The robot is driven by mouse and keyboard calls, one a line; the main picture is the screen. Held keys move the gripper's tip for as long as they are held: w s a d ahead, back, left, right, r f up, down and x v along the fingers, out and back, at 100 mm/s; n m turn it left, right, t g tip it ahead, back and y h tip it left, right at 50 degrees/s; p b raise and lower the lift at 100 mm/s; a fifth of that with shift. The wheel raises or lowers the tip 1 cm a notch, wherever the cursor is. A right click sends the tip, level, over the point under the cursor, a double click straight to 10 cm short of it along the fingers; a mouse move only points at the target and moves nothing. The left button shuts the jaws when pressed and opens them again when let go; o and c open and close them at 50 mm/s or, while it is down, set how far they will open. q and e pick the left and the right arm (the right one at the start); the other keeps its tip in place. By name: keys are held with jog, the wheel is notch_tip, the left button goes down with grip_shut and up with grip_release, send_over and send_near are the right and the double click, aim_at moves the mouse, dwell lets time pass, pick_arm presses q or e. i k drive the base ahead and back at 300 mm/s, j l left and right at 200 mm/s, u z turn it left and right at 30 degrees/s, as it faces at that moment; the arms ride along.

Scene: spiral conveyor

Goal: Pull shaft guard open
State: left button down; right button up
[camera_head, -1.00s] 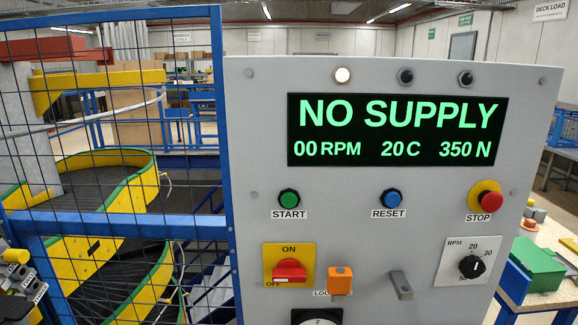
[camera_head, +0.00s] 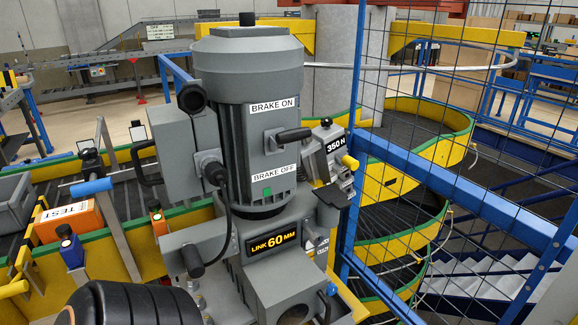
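A large grey motor unit (camera_head: 238,100) stands upright in the middle, with a black lever (camera_head: 293,135) between its BRAKE ON and BRAKE OFF labels. Below it, a grey housing marked LINK 60 MM (camera_head: 272,242) runs down to the bottom edge, where a round opening (camera_head: 292,314) is cut off. A black ribbed rounded part (camera_head: 130,303) shows at the bottom left. No part is labelled as the shaft guard, and I cannot tell which one it is. Neither gripper is in view.
A 350 N gauge block (camera_head: 332,155) with a yellow knob juts from the motor's right. A blue-framed mesh fence (camera_head: 465,200) closes off the yellow spiral conveyor (camera_head: 395,245).

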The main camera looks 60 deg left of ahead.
aim_at(290, 288)
jog(key=u, duration=1.65)
